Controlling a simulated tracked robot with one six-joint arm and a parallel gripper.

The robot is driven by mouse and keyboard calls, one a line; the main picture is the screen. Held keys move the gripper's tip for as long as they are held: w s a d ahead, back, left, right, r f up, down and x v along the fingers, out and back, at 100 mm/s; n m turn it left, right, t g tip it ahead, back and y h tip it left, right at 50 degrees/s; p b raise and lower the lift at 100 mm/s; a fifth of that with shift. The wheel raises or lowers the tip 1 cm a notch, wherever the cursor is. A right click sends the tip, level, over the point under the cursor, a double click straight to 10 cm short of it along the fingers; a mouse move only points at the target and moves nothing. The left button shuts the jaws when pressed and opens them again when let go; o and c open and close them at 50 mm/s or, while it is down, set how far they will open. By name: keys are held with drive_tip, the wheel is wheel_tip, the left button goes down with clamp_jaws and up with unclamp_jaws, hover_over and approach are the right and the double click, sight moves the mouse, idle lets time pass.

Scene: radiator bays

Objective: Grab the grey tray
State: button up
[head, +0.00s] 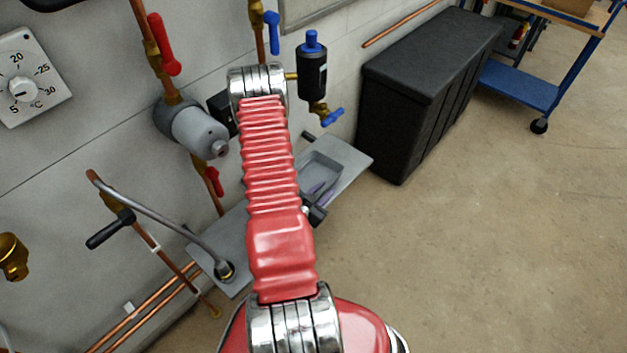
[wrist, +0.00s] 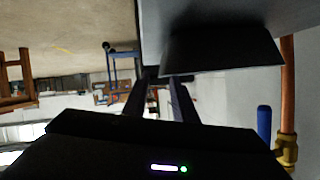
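The grey tray (head: 322,162) lies on a grey wall shelf in the head view, just right of my red arm. In the wrist view the tray (wrist: 222,54) shows as a dark wall close by, above and right of the fingertips. My gripper (wrist: 163,78) is open, with a gap between its two dark fingers and nothing seen held. Its tips are near the tray's edge; I cannot tell whether they touch.
The grey shelf (head: 350,160) runs along the pipe wall. A grey hose tool (head: 160,220) stands at its left. A black bin (head: 415,90) and blue cart (head: 520,85) stand right. The floor at right is free.

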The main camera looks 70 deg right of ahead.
sight(331, 184)
drive_tip(key=shift+d+f, duration=0.1)
drive_tip(key=shift+d, duration=0.1)
drive_tip(key=shift+x, duration=2.5)
clamp_jaws()
